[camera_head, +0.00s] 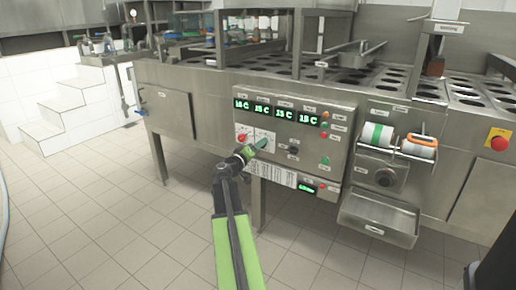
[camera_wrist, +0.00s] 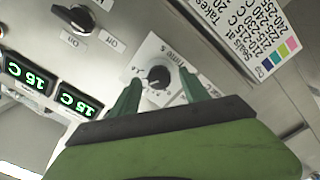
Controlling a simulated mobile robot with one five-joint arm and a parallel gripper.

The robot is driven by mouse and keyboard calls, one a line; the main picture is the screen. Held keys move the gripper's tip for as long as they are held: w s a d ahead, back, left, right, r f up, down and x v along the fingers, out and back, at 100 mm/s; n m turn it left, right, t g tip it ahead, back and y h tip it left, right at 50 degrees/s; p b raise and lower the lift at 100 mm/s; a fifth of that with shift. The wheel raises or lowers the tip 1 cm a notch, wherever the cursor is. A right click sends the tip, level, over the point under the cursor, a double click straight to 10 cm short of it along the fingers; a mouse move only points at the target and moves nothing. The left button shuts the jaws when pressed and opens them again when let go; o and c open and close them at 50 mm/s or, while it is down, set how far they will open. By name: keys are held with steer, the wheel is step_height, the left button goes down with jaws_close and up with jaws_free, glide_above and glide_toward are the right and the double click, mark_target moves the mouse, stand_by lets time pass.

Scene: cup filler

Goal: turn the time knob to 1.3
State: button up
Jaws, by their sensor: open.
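The time knob (camera_wrist: 158,76) is a small black dial on a white square plate (camera_wrist: 150,52) lettered "Time s", with scale marks around it. In the wrist view it shows between the two green fingertips of my gripper (camera_wrist: 161,82), with a gap on either side. My gripper is open and empty. In the head view my gripper (camera_head: 262,145) is at the steel control panel (camera_head: 312,112), in front of a white plate, and hides the knob there. I cannot read the knob's exact setting or tell whether a finger touches the plate.
A red knob (camera_head: 242,138) sits left of my gripper and a black On/Off switch (camera_head: 293,150) right of it; the switch also shows in the wrist view (camera_wrist: 76,17). Green displays (camera_head: 262,109) are above. A printed label (camera_head: 270,174) is below. A steel tray (camera_head: 378,220) juts out at right.

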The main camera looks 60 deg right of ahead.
steer(key=a, duration=1.6)
steer(key=shift+a, duration=0.25)
steer(key=shift+w, duration=0.1)
